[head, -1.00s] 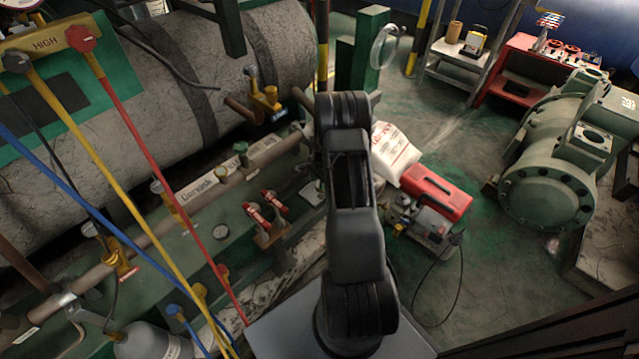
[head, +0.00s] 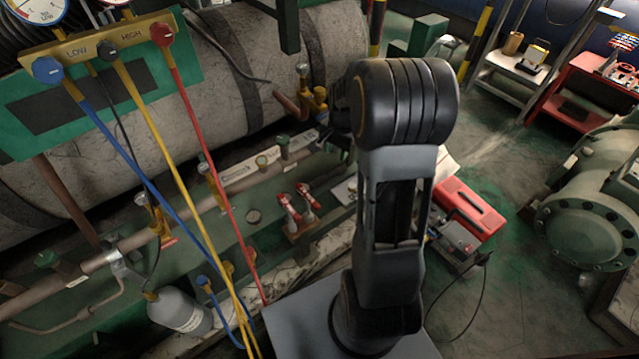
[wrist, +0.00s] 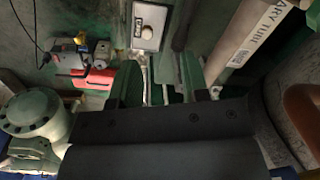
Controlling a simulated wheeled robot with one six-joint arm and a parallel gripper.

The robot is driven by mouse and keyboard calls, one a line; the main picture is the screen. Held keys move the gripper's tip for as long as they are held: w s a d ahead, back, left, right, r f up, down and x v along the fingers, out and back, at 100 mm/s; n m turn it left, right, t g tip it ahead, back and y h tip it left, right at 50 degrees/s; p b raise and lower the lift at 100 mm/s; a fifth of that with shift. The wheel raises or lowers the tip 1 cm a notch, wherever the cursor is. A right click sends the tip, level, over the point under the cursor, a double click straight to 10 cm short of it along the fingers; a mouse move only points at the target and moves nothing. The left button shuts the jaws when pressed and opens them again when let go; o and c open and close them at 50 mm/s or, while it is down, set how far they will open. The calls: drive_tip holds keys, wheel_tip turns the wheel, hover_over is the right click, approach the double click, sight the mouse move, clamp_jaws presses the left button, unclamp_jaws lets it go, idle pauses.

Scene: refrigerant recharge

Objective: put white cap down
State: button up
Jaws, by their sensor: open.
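My gripper (wrist: 160,88) is open in the wrist view, with its two green-looking fingers apart and nothing clearly held between them. A small, pale round object (wrist: 147,32), which may be the white cap, lies on a light square tray (wrist: 157,14) beyond the fingertips, apart from them. A dark label shows on the tray beside it. In the head view the light tray (head: 344,190) is partly hidden by my arm, and I cannot make out the cap there. My gripper is mostly hidden behind my arm in that view.
Blue, yellow and red hoses (head: 188,115) hang from a gauge manifold (head: 100,45) at left. Pipes and red-handled valves (head: 300,203) run beside the large tank (head: 225,75). A red toolbox (head: 467,208) and a green compressor (head: 585,225) stand right.

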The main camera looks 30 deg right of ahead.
drive_tip(key=s+a+r+n+t, duration=0.1)
drive_tip(key=s+a+r+n, duration=0.3)
drive_tip(key=s+a, duration=0.3)
drive_tip(key=s+a+r+n+t, duration=0.1)
drive_tip(key=s+a+r+n, duration=0.3)
drive_tip(key=s+a+n, duration=0.3)
drive_tip(key=shift+s+r+n, duration=0.3)
drive_tip(key=shift+s+r, duration=0.1)
drive_tip(key=shift+s, duration=0.4)
